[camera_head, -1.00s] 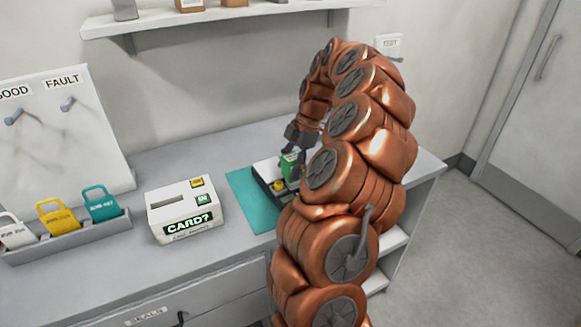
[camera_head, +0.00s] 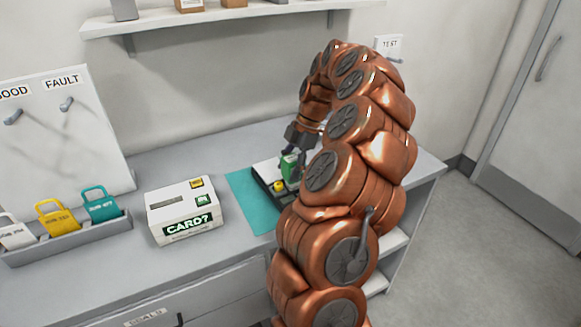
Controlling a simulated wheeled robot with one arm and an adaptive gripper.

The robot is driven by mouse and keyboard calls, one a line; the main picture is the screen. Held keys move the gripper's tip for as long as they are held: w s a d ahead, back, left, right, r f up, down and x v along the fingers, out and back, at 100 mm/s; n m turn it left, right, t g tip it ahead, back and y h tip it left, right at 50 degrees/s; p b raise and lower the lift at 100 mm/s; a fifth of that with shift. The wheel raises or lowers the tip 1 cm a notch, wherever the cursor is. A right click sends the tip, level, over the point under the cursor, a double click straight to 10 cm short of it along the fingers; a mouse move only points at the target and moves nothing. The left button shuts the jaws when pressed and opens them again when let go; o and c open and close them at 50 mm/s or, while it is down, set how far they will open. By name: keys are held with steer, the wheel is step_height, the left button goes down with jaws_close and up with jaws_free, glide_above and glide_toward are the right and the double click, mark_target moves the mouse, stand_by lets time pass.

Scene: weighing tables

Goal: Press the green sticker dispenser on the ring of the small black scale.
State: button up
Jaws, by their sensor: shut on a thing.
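The green sticker dispenser (camera_head: 288,168) is held in my gripper (camera_head: 293,157), which is shut on it. The dispenser is over the pale top of the small black scale (camera_head: 262,186). A yellow knob-like piece (camera_head: 278,186) shows on the scale just in front of the dispenser. The scale stands on a teal mat (camera_head: 244,196). My arm covers the right part of the scale, and I cannot make out the ring. I cannot tell whether the dispenser touches the scale.
A white box marked CARD? (camera_head: 184,208) stands left of the mat. A grey tray (camera_head: 68,236) with white, yellow and teal tags is further left. A board with GOOD and FAULT hooks (camera_head: 60,140) leans on the wall. A shelf (camera_head: 200,20) hangs above.

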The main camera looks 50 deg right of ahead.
steer(key=shift+f+b, duration=0.6)
steer(key=shift+b, duration=0.2)
stand_by(2.4)
steer(key=shift+r, duration=0.1)
steer(key=shift+r+p, duration=0.55)
steer(key=shift+r, duration=2.95)
steer(key=shift+s, duration=0.1)
